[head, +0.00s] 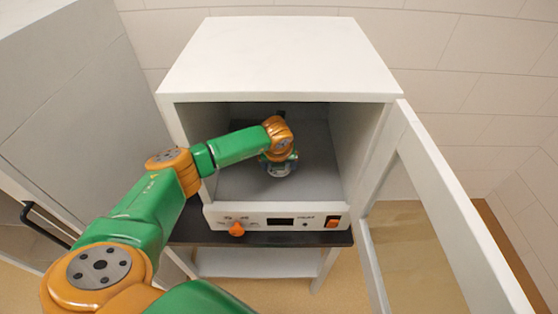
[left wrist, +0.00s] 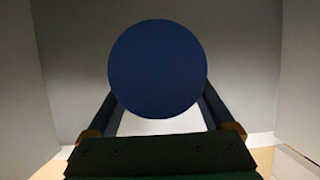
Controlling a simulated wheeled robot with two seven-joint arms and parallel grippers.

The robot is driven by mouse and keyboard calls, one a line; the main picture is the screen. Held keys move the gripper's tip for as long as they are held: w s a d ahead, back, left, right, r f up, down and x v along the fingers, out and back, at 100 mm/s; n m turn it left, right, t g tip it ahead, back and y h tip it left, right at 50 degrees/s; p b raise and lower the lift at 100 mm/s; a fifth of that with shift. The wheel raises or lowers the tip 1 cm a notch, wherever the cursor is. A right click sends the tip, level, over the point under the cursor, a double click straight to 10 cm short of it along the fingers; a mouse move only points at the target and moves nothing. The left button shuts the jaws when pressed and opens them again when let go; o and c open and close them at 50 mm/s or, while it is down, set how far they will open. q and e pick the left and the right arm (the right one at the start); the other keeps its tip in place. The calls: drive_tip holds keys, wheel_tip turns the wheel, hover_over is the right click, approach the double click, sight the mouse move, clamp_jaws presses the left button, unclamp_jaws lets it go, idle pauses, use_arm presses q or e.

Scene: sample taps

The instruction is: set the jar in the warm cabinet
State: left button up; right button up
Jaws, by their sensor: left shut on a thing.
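The warm cabinet (head: 279,62) is a white box with its glass door (head: 425,210) swung open to the right. My left arm reaches in through the open front. My left gripper (head: 281,158) is inside the chamber, mostly hidden behind my wrist in the head view. The jar (head: 281,170) shows only in part below the wrist, near the chamber floor; I cannot tell whether it touches the floor. In the left wrist view the jar's round blue lid (left wrist: 158,65) sits between the two fingers, which are shut on the jar. My right gripper is not in view.
A control panel with an orange knob (head: 236,229) and an orange switch (head: 333,222) runs below the opening. The cabinet stands on a dark-topped stand (head: 190,234). A grey cupboard (head: 70,100) with a black handle is at the left. The chamber floor around the jar looks clear.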

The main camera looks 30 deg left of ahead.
use_arm(q)
drive_tip(key=shift+f, duration=0.2)
drive_tip(key=o, duration=1.3)
drive_tip(key=shift+c, duration=0.2)
drive_tip(key=shift+r, duration=0.2)
drive_tip(key=b+v, duration=0.1)
drive_tip(key=v, duration=0.3)
drive_tip(key=shift+s+d+r, duration=0.1)
drive_tip(key=shift+d+r, duration=0.05)
drive_tip(key=shift+r, duration=0.1)
drive_tip(key=s+d+b, duration=0.5)
drive_tip(key=s, duration=0.5)
drive_tip(key=shift+s+d+r, duration=0.15)
drive_tip(key=shift+s+d, duration=0.2)
drive_tip(key=shift+s, duration=0.05)
